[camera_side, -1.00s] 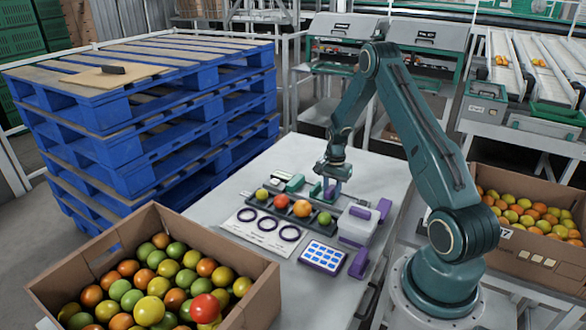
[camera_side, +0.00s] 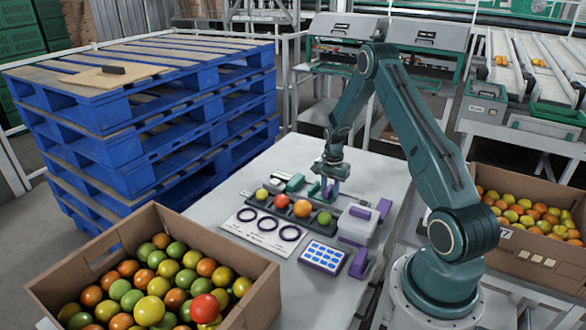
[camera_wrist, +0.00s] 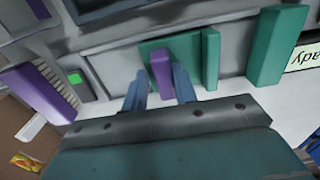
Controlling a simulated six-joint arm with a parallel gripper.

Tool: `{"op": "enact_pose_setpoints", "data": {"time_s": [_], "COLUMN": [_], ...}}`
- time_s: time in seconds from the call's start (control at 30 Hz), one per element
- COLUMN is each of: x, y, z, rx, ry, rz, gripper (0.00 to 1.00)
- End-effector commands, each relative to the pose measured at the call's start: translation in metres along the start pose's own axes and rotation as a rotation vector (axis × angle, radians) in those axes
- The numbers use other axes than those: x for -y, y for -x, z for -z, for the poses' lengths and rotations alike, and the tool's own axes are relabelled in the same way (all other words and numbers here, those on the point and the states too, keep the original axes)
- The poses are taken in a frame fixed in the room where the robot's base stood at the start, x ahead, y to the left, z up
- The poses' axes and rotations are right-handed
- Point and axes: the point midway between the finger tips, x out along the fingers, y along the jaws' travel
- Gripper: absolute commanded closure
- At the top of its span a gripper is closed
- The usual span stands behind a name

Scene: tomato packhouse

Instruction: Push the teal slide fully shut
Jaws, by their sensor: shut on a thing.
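The teal slide shows in the wrist view as a flat teal plate (camera_wrist: 194,48) lying in a grey channel, with a purple upright tab (camera_wrist: 162,73) on it. My gripper (camera_wrist: 160,92) has one finger on each side of this tab and is shut on it. A thin teal upright (camera_wrist: 211,58) stands right of the tab, and a larger teal block (camera_wrist: 273,48) stands farther right, with a gap between the two. In the side view my gripper (camera_side: 329,190) is low behind the fruit row, and the fingers partly hide the slide there.
A dark tray (camera_side: 263,207) with several tomatoes stands in front of my gripper. A ring card (camera_side: 257,241), a blue-and-white panel (camera_side: 323,257) and a white box with purple parts (camera_side: 357,230) are close by. Fruit cartons (camera_side: 262,290) and blue pallets (camera_side: 140,145) flank the table.

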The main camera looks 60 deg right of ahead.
Motion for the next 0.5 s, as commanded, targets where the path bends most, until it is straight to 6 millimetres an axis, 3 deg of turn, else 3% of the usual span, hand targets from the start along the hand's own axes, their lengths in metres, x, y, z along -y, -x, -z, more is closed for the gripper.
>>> {"op": "enact_pose_setpoints", "data": {"time_s": [0.03,0.5], "x": [-0.0053,0.0045], "y": [-0.0108,-0.0111], "z": [0.0005,0.0009], "rx": [0.001,0.001], "ry": [-0.008,-0.006], "rz": [-0.012,-0.012], "gripper": [0.96,0.96]}}
